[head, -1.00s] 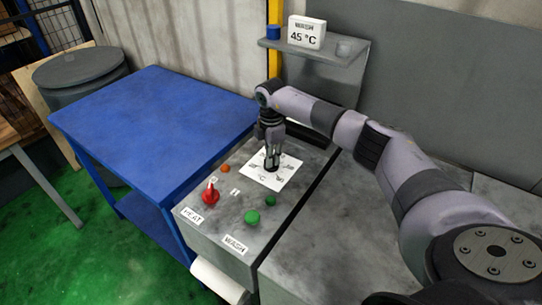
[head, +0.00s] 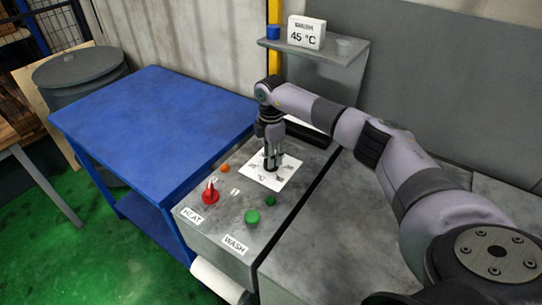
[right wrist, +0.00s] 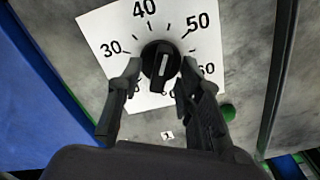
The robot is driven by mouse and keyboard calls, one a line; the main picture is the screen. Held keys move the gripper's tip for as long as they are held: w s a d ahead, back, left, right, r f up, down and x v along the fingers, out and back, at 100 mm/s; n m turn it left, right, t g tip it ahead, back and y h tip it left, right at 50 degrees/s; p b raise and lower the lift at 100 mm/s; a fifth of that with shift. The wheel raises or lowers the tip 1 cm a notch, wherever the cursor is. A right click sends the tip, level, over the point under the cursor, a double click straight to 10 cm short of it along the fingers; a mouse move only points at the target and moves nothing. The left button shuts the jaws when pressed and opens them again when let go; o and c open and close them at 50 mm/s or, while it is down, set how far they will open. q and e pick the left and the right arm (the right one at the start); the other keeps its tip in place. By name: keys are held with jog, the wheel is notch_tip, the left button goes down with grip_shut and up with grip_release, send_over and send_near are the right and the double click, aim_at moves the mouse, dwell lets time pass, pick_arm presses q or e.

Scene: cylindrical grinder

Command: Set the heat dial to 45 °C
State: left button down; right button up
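The heat dial is a black knob (right wrist: 160,62) with a white line, on a white plate (right wrist: 105,35) printed 30, 40, 50 and 60. The line runs nearly along the picture's vertical; which end points is unclear. In the head view, the plate (head: 285,178) lies on the grey machine top, the knob largely hidden by my right gripper (head: 271,164). In the wrist view, my right gripper (right wrist: 160,68) is open, its fingers on either side of the knob, with small gaps apparent. A white sign (head: 306,33) reads WASH 45 °C. My left gripper is out of view.
A blue table (head: 150,125) adjoins at left. A shelf (head: 320,55) stands behind.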

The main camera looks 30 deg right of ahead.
notch_tip(320, 180, up, 11)
dwell(0.3)
dwell(0.5)
